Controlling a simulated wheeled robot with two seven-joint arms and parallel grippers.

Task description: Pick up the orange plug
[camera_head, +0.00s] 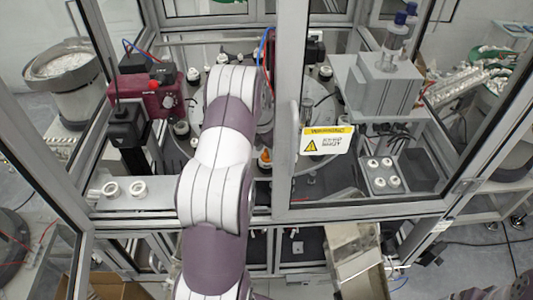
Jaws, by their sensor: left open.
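The orange plug (265,156) shows as a small orange tip just right of my left arm, beside the left edge of the glass door frame. My left arm rises from the bottom centre and bends over into the cell. My left gripper (265,138) hangs down at the end of this arm, close above the plug, and is open. The arm and the door post hide much of it, and its fingertips are too small to see clearly. I cannot tell whether it touches the plug. My right gripper is not in view.
A grey-framed door with a yellow warning label (327,140) stands right of the arm. A red device (150,92) and a bowl feeder (68,68) are at left. White rings (138,189) lie on the front ledge. A tray of round white parts (381,173) is at right.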

